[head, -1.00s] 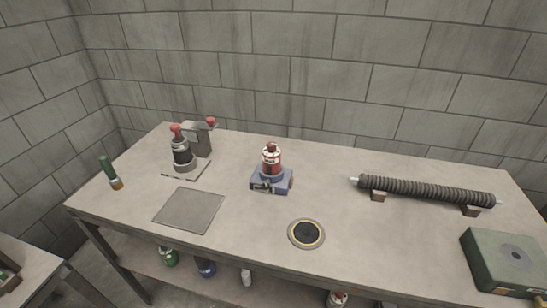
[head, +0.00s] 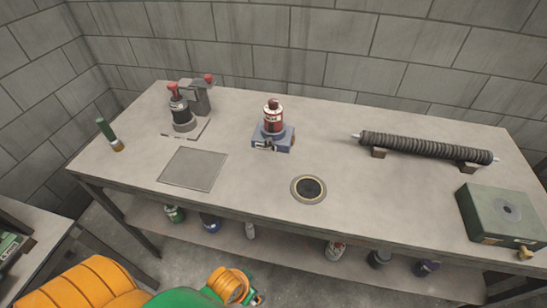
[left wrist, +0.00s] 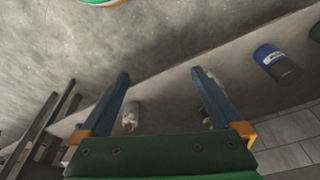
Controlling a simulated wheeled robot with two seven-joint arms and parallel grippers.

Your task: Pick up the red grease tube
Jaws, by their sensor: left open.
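A red and white tube with a dark red cap (head: 273,116) stands upright in a blue-grey holder (head: 282,143) on the middle of the workbench. A second red and white container (head: 335,250) is on the shelf below the bench, partly hidden by the bench edge. My left gripper (left wrist: 160,78) is open, its two blue fingers apart with nothing gripped. A pale container with red on it (left wrist: 130,117) shows beyond and between the fingers. In the head view my left arm is at the bottom edge, well apart from the tube. My right gripper is not in view.
Several containers stand on the lower shelf.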

